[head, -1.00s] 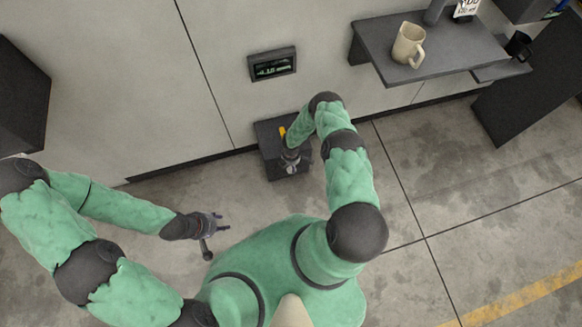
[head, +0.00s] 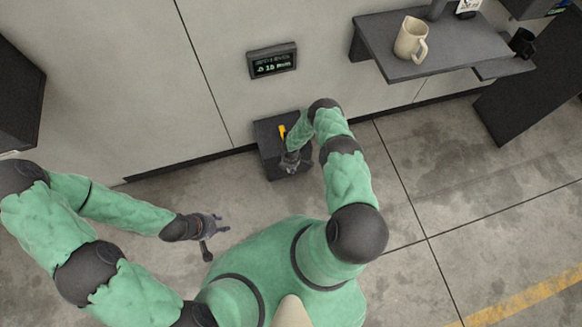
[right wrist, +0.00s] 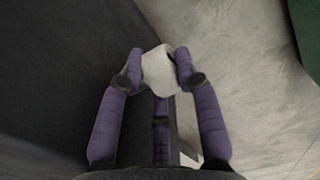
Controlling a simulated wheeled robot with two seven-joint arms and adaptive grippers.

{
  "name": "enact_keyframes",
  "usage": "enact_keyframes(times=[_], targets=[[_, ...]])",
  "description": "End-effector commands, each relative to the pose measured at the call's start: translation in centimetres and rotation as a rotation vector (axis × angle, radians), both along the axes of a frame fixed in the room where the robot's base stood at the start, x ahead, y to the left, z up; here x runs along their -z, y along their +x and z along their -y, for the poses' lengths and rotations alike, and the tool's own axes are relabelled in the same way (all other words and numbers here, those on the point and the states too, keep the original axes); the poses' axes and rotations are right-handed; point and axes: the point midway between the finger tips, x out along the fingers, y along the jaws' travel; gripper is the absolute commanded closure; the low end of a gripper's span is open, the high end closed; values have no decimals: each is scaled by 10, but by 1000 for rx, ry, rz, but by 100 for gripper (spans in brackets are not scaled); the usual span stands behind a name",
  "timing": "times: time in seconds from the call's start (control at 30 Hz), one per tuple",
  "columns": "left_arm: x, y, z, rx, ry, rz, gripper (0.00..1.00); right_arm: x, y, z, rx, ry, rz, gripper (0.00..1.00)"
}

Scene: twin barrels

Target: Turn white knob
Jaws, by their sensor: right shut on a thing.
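The white knob (right wrist: 159,72) shows in the right wrist view between the two fingertips of my right gripper (right wrist: 158,70), which is shut on it. In the head view my right gripper (head: 290,162) is at the dark box (head: 270,130) low against the wall, and the knob is hidden there by the gripper and arm. A yellow piece (head: 283,131) shows on the box beside my forearm. My left gripper (head: 222,224) is open and empty above the floor, well left of the box.
A small display with green text (head: 272,62) is on the wall above the box. A dark shelf (head: 440,55) at upper right carries a beige mug (head: 409,40). A dark block (head: 18,95) is at far left. The floor between is clear.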

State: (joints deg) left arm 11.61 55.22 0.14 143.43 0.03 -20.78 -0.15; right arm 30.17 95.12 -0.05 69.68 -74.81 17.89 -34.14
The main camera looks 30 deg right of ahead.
Motion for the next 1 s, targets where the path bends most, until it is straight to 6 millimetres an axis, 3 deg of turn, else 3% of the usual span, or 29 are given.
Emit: enact_keyframes(times=[0.33,0.7,0.73,0.8,1.0], targets=[[-14,0,0,0,0,0,60,-1,0,-2,-4,-97,-24,99],[-14,0,0,0,0,0,60,1,0,-2,0,-117,-29,99],[-14,0,0,0,0,0,60,1,0,-2,0,-117,-29,61],[-14,0,0,0,0,0,60,1,0,-2,0,-117,-29,42],[-14,0,0,0,0,0,60,0,0,-2,0,-117,-29,42]])
